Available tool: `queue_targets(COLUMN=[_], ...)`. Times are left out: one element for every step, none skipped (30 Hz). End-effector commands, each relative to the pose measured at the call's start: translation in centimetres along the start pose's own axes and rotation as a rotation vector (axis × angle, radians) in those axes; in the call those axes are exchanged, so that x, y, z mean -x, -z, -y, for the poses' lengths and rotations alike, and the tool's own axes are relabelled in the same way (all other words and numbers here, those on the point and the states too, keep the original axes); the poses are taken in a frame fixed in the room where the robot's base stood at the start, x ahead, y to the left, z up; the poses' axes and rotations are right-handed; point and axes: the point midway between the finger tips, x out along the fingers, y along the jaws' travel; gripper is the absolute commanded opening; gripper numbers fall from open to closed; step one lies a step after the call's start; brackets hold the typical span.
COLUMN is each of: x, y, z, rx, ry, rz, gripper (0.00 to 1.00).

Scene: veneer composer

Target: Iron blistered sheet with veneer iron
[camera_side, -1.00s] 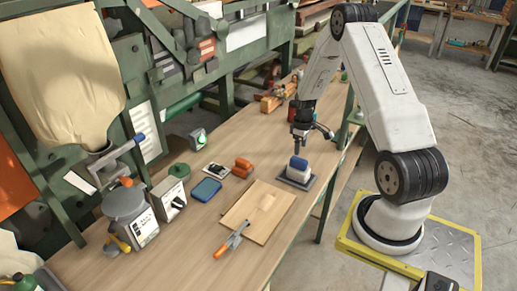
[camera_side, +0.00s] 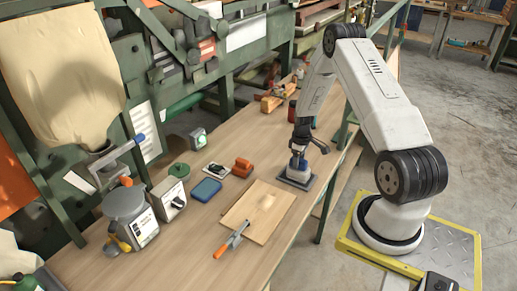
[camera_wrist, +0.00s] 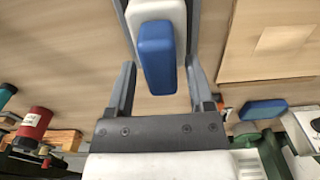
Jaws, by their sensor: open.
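The veneer iron (camera_side: 298,172), white with a blue top, stands upright on a dark pad (camera_side: 286,181) near the table's right edge. My gripper (camera_side: 298,158) is lowered over it. In the wrist view the open fingers reach down on either side of the iron's blue handle (camera_wrist: 157,58), with gaps visible beside it. The blistered sheet (camera_side: 247,222), a light wood square, lies flat on the table left of and nearer than the iron. Its pale raised blister (camera_side: 266,201) is near its upper middle. The sheet also shows in the wrist view (camera_wrist: 245,60).
A blue block (camera_side: 205,190) and an orange object (camera_side: 242,168) are behind the sheet. A red can (camera_side: 292,112) stands behind my arm.

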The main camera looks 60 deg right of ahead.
Motion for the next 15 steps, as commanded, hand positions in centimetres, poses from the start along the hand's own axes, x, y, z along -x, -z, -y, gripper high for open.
queue_targets(x=[0.00,0.00,0.00,0.00,0.00,0.00,0.01,0.01,0.01,0.01,0.07,0.08,0.10,0.12,0.17], y=[0.00,0.00,0.00,-0.01,-0.01,-0.01,-0.01,-0.01,-0.01,-0.01,0.04,0.04,0.04,0.04,0.04], z=[0.00,0.01,0.01,0.01,0.01,0.01,0.01,0.01,0.01,0.01,-0.05,-0.05,-0.05,-0.05,-0.05], rx=[0.000,0.000,0.000,0.000,0.000,0.000,0.000,0.000,0.000,0.000,0.000,0.000,0.000,0.000,0.000], ry=[0.000,0.000,0.000,0.000,0.000,0.000,0.000,0.000,0.000,0.000,-0.001,-0.001,-0.001,-0.001,-0.001], rz=[0.000,0.000,0.000,0.000,0.000,0.000,0.000,0.000,0.000,0.000,-0.001,-0.001,-0.001,-0.001,-0.001], gripper=[0.68,0.64,0.52,0.42,0.33,0.20,0.10,0.01,0.00,0.00,0.00,0.00,0.00,0.00,0.00])
